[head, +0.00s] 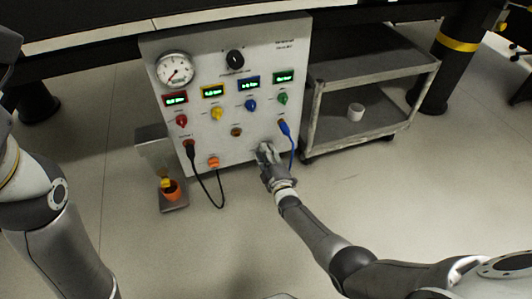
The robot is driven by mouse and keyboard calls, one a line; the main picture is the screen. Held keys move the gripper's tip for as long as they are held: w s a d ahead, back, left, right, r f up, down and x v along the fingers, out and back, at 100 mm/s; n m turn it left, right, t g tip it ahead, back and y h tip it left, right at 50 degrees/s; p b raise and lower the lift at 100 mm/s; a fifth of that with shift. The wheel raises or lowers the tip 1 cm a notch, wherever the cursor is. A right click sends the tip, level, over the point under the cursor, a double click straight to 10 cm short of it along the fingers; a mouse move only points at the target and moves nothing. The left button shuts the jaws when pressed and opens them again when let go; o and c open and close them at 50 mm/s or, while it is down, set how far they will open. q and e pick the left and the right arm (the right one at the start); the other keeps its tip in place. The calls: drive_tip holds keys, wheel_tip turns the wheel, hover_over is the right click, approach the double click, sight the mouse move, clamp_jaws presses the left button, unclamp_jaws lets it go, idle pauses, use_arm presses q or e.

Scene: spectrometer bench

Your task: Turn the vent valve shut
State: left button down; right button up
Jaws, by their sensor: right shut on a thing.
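The white instrument panel (205,141) stands upright under the bench. My right gripper (265,151) reaches up from below to the panel's lower right face. It is shut on a small part there, which I take to be the vent valve; the jaws hide most of it, and I cannot tell its angle.
A blue plug (284,128) with a hanging cable is close right of the gripper. A black cable (207,192) loops below the panel. The floor in front is clear.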

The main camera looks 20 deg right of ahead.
drive_tip(key=shift+a+n, duration=0.15)
drive_tip(key=shift+n, duration=1.95)
drive_tip(key=shift+f, duration=0.1)
drive_tip(key=o, duration=1)
